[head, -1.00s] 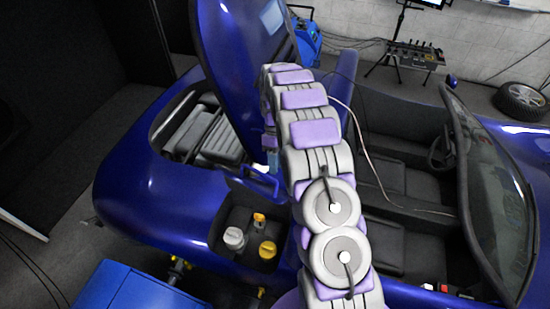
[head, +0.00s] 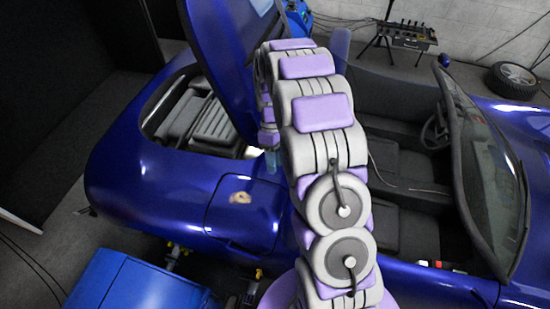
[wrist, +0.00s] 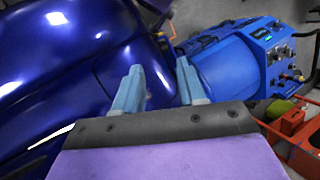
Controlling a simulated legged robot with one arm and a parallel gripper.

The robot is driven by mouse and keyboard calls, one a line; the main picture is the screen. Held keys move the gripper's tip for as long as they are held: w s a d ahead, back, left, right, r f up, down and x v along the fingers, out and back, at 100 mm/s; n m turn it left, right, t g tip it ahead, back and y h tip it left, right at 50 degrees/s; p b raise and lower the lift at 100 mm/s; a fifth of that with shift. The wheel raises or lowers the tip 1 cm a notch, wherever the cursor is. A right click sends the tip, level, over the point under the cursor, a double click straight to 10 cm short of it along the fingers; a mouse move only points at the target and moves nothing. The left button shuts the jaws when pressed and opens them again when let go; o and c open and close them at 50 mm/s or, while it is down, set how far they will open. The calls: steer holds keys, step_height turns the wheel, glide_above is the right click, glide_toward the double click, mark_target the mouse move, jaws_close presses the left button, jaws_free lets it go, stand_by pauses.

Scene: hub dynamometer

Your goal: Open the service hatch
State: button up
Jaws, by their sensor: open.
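The service hatch (head: 240,215) is a blue panel in the side of the blue car body, left of my arm in the head view. It lies shut, nearly flush, with a small tan patch on it. My gripper (wrist: 158,66) shows two pale blue fingers spread apart in the wrist view, with nothing between them. In the head view it is mostly hidden behind my arm, with a bluish part (head: 271,160) showing just above the hatch's upper right corner. Whether it touches the car cannot be told.
A large blue lid (head: 225,60) stands raised over the open engine bay (head: 195,125). A blue box (head: 135,285) stands at the lower left. The open cockpit (head: 405,160) and windshield (head: 490,170) are on the right. The wrist view shows a blue machine with a control panel (wrist: 285,50).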

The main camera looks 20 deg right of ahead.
steer(key=shift+a, duration=0.3)
